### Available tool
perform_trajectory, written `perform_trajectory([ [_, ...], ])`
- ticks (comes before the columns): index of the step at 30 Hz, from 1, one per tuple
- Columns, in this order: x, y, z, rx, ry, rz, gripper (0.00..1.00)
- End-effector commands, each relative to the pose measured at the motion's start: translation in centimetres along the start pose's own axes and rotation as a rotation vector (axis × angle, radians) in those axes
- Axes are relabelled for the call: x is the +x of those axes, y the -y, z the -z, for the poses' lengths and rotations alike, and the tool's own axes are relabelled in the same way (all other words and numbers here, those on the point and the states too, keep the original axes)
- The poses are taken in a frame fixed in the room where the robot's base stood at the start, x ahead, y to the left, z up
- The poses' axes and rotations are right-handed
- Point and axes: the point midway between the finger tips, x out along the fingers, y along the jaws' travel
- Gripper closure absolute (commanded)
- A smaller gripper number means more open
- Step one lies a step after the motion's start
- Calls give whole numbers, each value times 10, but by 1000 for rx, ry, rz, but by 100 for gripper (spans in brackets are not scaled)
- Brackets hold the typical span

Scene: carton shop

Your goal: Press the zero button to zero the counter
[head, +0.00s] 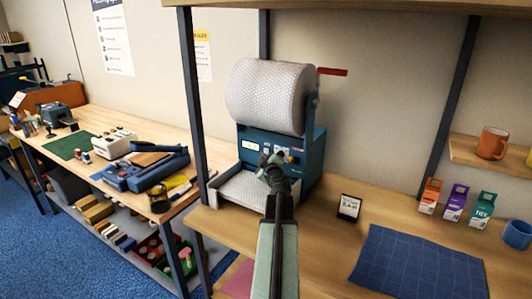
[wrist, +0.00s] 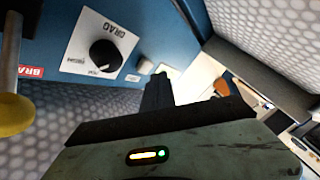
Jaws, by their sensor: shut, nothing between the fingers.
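The counter is a small lit display (head: 249,145) on the blue front panel (head: 244,133) of the bubble-wrap machine. A small pale button (wrist: 145,66) sits between the display and the drag dial in the wrist view; no label on it is readable. It looks like the zero button. My gripper (head: 268,160) is shut and empty, in front of the panel, and covers part of it in the head view. In the wrist view my dark fingers (wrist: 158,88) point at the panel close beside the pale button. I cannot tell whether they touch it.
A black drag dial (wrist: 105,55) on a white plate and a yellow-ended lever (wrist: 15,112) are close by on the panel. The bubble-wrap roll (head: 270,95) hangs above. A small sign (head: 349,207) and a blue mat (head: 418,262) are to the right on the bench.

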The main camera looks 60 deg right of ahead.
Motion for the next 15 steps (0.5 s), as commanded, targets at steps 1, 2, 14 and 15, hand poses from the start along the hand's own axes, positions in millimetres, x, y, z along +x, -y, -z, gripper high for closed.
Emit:
perform_trajectory([
  [1, 0, 0, 0, 0, 0, 0, 100],
  [2, 0, 0, 0, 0, 0, 0, 100],
  [14, 6, -5, -4, 0, 0, 0, 100],
  [15, 6, -5, -4, 0, 0, 0, 100],
])
